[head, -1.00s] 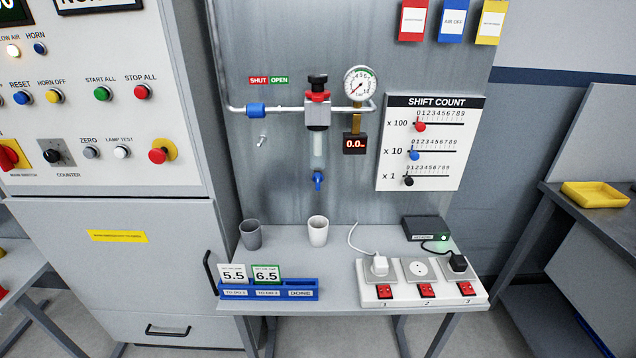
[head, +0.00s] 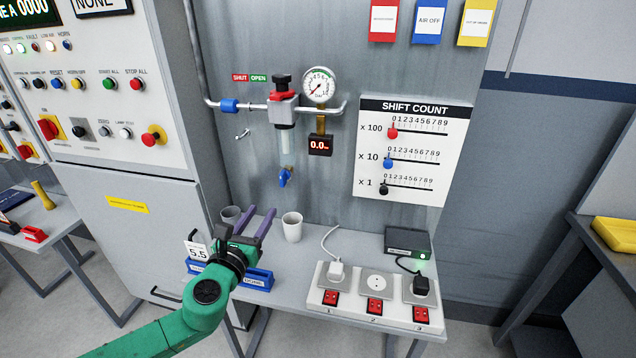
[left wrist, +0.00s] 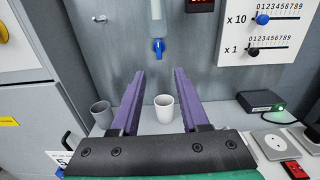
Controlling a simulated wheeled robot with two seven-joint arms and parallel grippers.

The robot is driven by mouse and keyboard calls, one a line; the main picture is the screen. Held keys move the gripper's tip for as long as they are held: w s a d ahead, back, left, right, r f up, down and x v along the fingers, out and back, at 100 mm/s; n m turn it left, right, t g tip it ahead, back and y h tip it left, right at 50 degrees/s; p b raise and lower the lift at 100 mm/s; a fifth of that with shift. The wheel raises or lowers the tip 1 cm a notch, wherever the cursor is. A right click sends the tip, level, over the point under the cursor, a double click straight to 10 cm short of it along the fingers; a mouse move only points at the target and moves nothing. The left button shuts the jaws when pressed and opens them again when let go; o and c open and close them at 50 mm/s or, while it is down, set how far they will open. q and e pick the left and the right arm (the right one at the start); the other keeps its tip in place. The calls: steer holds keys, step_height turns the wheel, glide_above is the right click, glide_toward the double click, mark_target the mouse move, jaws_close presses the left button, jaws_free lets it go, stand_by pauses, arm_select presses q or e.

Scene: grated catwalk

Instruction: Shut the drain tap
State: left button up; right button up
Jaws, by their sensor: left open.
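The blue drain tap (head: 285,177) hangs under the clear bowl (head: 285,146) of the air filter unit on the grey panel. It also shows in the left wrist view (left wrist: 158,46), beyond and above my fingertips. In the head view its handle looks tilted. My left gripper (head: 257,217) is open and empty, with its two purple fingers apart. It is below and in front of the tap, over the shelf, not touching it. In the left wrist view the open fingers (left wrist: 157,75) point toward the panel. My right gripper is not in view.
A white cup (head: 292,228) stands on the shelf under the tap, right of my fingers. A grey cup (head: 231,215) stands left, partly hidden by my gripper. A blue card holder (head: 258,279) and a socket strip (head: 350,308) are in front. The panel around the tap is clear.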

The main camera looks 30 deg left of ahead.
arm_select(q)
glide_toward(281, 180)
steer(key=w, duration=0.1)
steer(key=x, duration=0.2)
steer(key=b+x, duration=0.1)
steer(key=x, duration=0.4)
steer(key=shift+w+a, duration=0.2)
steer(key=shift+a, duration=0.15)
steer(key=shift+w+a+b, duration=0.1)
steer(key=shift+w+b, duration=0.2)
steer(key=shift+w, duration=0.3)
steer(key=shift+s, duration=0.1)
jaws_close()
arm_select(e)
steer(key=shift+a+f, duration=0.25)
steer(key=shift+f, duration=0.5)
